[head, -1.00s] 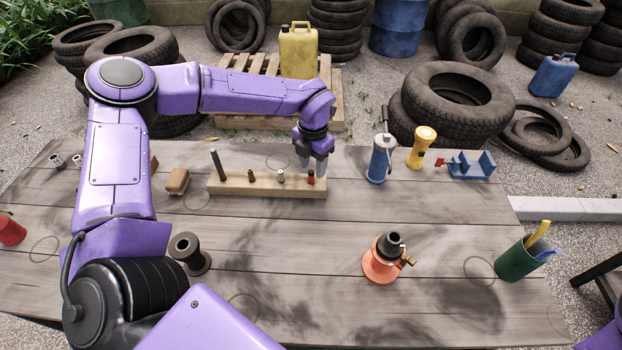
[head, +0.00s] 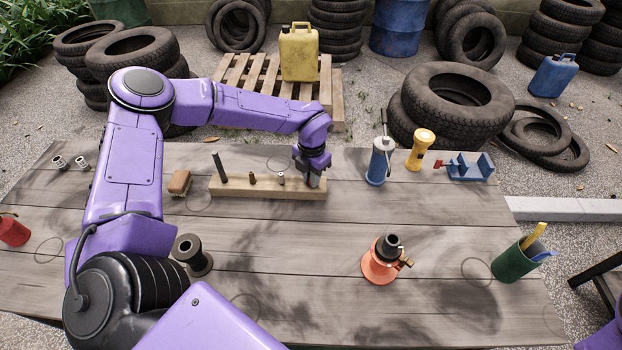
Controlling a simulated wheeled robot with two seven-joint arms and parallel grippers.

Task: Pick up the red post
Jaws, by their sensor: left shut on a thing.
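A wooden block (head: 240,189) lies on the table with a tall dark post (head: 219,167), a small brass post (head: 252,178) and a small silver post (head: 281,178) standing in it. My left gripper (head: 313,183) points down at the block's right end, where the red post stood. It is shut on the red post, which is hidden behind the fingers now. I cannot tell whether the post is still seated in the block. My right gripper is out of view.
A brown brush (head: 179,182) lies left of the block. A blue cylinder with a handle (head: 379,162), yellow flashlight (head: 421,150) and blue bracket (head: 470,167) are to the right. A black spool (head: 191,254), orange-based device (head: 381,262) and green cup (head: 515,262) stand nearer. The table between them is mostly clear.

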